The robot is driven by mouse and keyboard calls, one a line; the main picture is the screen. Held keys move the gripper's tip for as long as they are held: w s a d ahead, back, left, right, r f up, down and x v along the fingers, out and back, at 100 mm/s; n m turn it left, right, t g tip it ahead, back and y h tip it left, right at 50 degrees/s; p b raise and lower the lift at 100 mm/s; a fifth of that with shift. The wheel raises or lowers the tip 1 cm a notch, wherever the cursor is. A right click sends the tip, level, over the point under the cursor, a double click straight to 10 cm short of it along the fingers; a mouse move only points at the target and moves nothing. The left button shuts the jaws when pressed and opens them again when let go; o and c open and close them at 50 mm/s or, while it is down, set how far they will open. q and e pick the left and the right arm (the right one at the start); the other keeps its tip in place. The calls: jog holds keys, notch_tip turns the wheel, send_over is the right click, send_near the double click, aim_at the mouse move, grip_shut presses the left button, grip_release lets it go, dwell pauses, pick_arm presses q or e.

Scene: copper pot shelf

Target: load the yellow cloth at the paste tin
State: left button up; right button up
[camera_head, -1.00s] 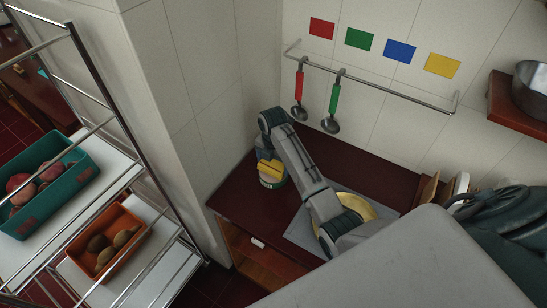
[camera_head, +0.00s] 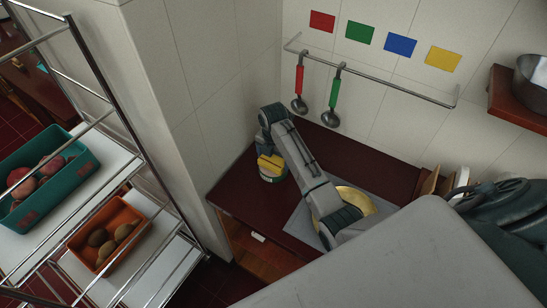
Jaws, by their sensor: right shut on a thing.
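The yellow cloth (camera_head: 271,163) is bunched at the top of the small paste tin (camera_head: 271,179), which has a pale and green side and stands on the dark red counter near the wall corner. My right gripper (camera_head: 267,159) is over the tin, pointing down, and is shut on the cloth. Its fingers are small and partly hidden by my arm. I cannot tell how firmly the cloth touches the tin's contents. My left gripper is not in view.
A round yellow-metal piece (camera_head: 356,200) lies on a grey mat (camera_head: 300,227), partly behind my arm. Red- and green-handled ladles (camera_head: 299,104) hang from a wall rail (camera_head: 385,79). A wire rack (camera_head: 105,93) with teal and orange bins stands left.

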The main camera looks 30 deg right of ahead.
aim_at(274, 158)
jog(key=shift+f, duration=0.55)
dwell(1.4)
jog(key=shift+r, duration=3.6)
